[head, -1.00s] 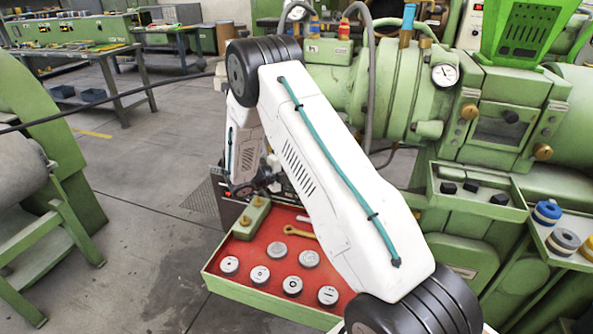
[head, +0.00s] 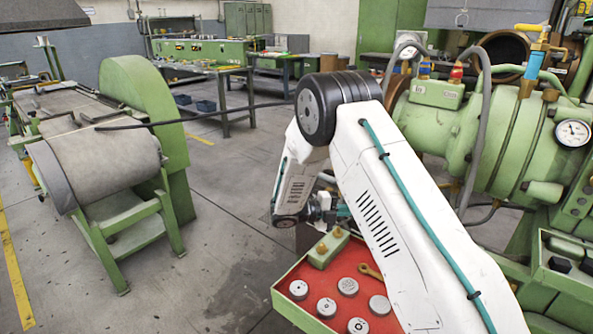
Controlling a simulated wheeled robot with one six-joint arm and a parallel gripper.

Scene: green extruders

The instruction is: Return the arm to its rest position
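My white arm with black joints and a teal cable rises from the lower right, bends at its elbow and folds down again. Its end, my gripper (head: 325,212), hangs beyond the near link, above the far left side of the red-lined tray (head: 288,312). The fingers are small and partly hidden, so I cannot tell whether they are open or shut. Several round grey metal discs (head: 326,307) lie in the tray, with a green block (head: 328,248) at its far edge and a brass-coloured wrench (head: 371,273) partly hidden behind my arm.
The green extruder (head: 440,135) with its pressure gauge (head: 573,133) stands close on the right. A green machine with a grey roller (head: 100,165) stands at left. Workbenches (head: 215,70) are at the back. The grey floor between is open.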

